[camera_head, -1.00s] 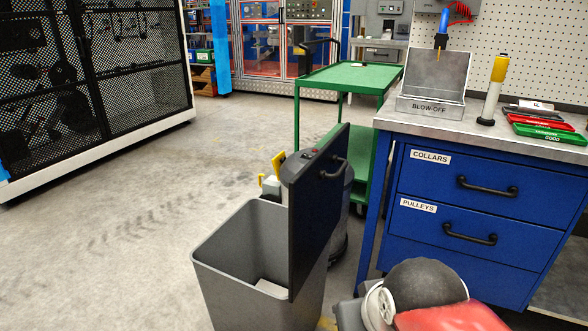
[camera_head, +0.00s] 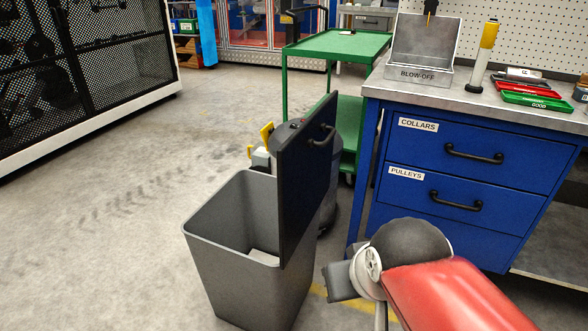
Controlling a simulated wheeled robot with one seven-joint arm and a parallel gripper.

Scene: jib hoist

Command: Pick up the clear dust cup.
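I cannot make out a clear dust cup for certain in this view. A tall pale cylinder with a yellow upper part and black base (camera_head: 485,60) stands on the workbench; I cannot tell whether it is clear. A machine with a yellow lever and pale body (camera_head: 261,155) is mostly hidden behind a dark upright panel. My red arm (camera_head: 445,295) with its black rounded joint reaches in at the lower right. My gripper's fingers do not show.
A grey open bin (camera_head: 205,250) holds something pale, with the dark handled panel (camera_head: 308,175) at its right side. A blue drawer bench (camera_head: 470,185) carries a metal BLOW-OFF box (camera_head: 420,60) and red and green trays (camera_head: 537,101). A green cart (camera_head: 340,45) stands behind. The left floor is clear.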

